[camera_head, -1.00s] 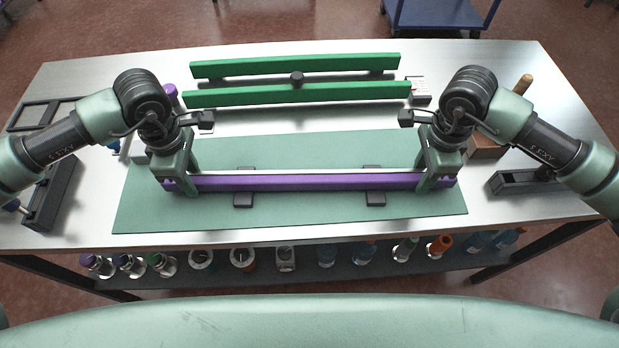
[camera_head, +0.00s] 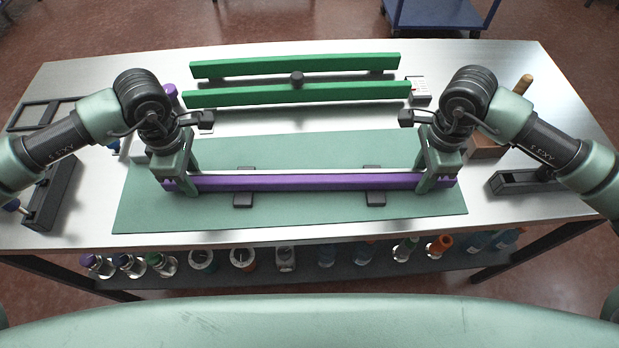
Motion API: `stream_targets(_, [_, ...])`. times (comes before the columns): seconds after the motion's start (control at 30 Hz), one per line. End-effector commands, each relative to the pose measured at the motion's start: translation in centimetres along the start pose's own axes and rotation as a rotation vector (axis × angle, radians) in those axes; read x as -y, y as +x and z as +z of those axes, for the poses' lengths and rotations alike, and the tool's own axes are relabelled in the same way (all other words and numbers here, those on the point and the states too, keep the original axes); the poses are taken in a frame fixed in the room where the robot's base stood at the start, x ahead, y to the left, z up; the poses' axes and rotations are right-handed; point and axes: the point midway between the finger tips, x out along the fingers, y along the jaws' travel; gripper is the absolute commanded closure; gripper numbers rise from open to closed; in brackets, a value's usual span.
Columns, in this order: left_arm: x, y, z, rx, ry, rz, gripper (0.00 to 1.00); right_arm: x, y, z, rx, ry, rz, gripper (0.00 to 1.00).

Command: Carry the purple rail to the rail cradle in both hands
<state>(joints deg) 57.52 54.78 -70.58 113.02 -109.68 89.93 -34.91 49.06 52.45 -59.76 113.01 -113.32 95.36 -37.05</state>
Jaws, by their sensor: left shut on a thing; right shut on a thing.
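The purple rail (camera_head: 308,182) lies level across the green mat, above dark support blocks (camera_head: 243,200). Whether it touches the blocks is hard to tell. My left gripper (camera_head: 180,183) is shut on the rail near its left end. My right gripper (camera_head: 437,184) is shut on it near its right end. The fingers hide parts of both ends. Behind the mat are two long parallel green bars (camera_head: 295,93) with a dark knob (camera_head: 296,78) between them; they look like the rail cradle.
The green mat (camera_head: 300,220) covers the front middle of the metal table (camera_head: 530,75). Dark holders stand at the left (camera_head: 50,195) and right (camera_head: 520,181). A brown block (camera_head: 487,147) sits by my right arm. Several bottles stand on the shelf (camera_head: 310,275) below. Bare table separates mat and bars.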

Motion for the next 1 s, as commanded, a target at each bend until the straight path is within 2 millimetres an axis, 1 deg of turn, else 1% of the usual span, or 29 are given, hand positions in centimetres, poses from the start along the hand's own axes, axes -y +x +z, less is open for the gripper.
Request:
stream_targets(0.63, [-0.1, -0.1, 0.0, 0.001, 0.000, 0.002, 1.00, 0.1, -0.1, 0.0, 0.001, 0.000, -0.002, 1.00])
stream_targets(0.87, [-0.1, -0.7, 0.0, 0.002, -0.001, 0.004, 1.00, 0.1, -0.6, 0.0, 0.001, 0.000, -0.004, 1.00])
stream_targets(1.0, [-0.1, -1.6, 0.0, 0.002, -0.001, 0.004, 1.00, 0.1, -1.6, 0.0, 0.001, 0.000, -0.003, 1.00])
